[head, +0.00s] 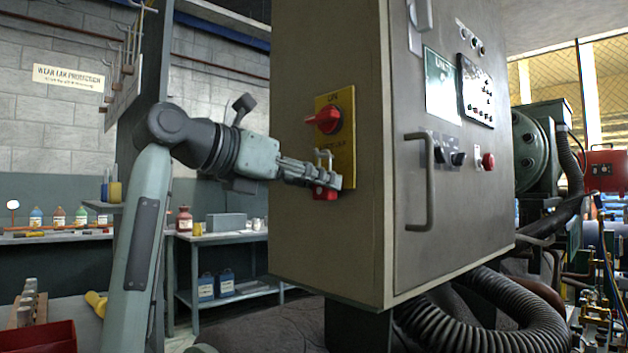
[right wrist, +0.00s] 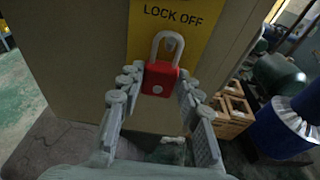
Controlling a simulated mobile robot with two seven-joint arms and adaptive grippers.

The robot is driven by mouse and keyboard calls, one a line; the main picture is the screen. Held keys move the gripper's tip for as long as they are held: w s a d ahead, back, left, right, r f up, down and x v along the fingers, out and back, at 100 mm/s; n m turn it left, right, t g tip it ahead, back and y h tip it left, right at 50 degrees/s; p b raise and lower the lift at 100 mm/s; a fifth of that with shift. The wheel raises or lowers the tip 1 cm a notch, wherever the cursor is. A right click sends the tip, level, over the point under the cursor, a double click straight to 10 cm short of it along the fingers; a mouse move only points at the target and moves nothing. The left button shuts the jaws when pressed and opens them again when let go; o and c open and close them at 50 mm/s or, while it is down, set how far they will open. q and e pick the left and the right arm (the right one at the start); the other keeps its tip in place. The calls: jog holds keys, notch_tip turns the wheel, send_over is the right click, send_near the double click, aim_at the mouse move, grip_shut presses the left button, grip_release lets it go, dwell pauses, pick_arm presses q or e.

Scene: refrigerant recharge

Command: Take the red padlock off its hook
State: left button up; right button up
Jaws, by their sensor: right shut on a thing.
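The red padlock (head: 325,193) is at the lower part of the yellow plate (head: 347,112) on the cabinet's side. In the right wrist view the padlock (right wrist: 160,79) hangs upright, its pale shackle still around the small hook (right wrist: 171,43) below the words "LOCK OFF". My right gripper (head: 334,182) is at the plate, shut on the padlock's body, with one finger on each side of it. In the head view its fingers hide most of the body. My left gripper is not in view.
A red rotary switch (head: 325,119) sits on the plate above the padlock. The grey cabinet (head: 450,190) has a long door handle (head: 421,182) on its front. A bench (head: 225,238) with bottles stands behind. A red tray (head: 40,338) is at the lower left.

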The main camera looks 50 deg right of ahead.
jog(key=shift+r, duration=0.1)
jog(key=shift+c, duration=0.4)
jog(key=shift+r+p, duration=0.65)
jog(key=shift+r, duration=0.15)
jog(key=shift+a, duration=0.1)
jog(key=f+v, duration=0.1)
jog(key=v, duration=0.7)
jog(key=shift+a+f, duration=0.25)
jog(key=shift+w, duration=0.1)
